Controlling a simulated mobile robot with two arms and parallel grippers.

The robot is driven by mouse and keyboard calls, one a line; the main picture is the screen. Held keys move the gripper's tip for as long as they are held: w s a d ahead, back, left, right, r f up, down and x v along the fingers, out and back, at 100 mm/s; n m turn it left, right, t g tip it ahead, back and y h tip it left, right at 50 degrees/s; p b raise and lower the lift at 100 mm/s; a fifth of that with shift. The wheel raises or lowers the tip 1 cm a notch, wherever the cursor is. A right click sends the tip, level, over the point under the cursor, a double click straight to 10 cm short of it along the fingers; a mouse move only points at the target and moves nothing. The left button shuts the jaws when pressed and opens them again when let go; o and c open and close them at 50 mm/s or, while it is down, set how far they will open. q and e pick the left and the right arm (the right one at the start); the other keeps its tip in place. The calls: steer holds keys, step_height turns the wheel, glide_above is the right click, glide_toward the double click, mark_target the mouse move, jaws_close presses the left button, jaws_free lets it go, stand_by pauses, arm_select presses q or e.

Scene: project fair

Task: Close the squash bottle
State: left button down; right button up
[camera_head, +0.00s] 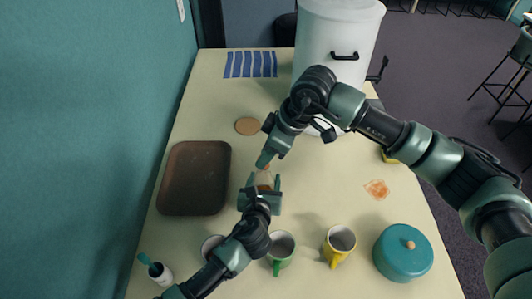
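The squash bottle (264,187), mostly hidden, shows as a small pale and orange shape near the middle of the table. My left gripper (264,183) reaches in from the lower left, with one finger on each side of the bottle. My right gripper (264,161) comes down from the upper right, its fingertips close above the bottle's top. A small orange-red bit shows beside these fingertips; I cannot tell whether it is the cap or whether it is held.
A brown tray (195,177) lies left of the bottle. A green mug (281,250), a yellow mug (339,244) and a teal lidded pot (403,254) stand at the front. A white drum (335,35) stands behind. A cork coaster (247,126) lies behind the bottle. A teal wall borders the left.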

steer(key=o, duration=0.4)
steer(key=shift+c, duration=0.2)
steer(key=shift+r, duration=0.1)
steer(key=shift+r, duration=2.2)
steer(key=shift+c, duration=0.4)
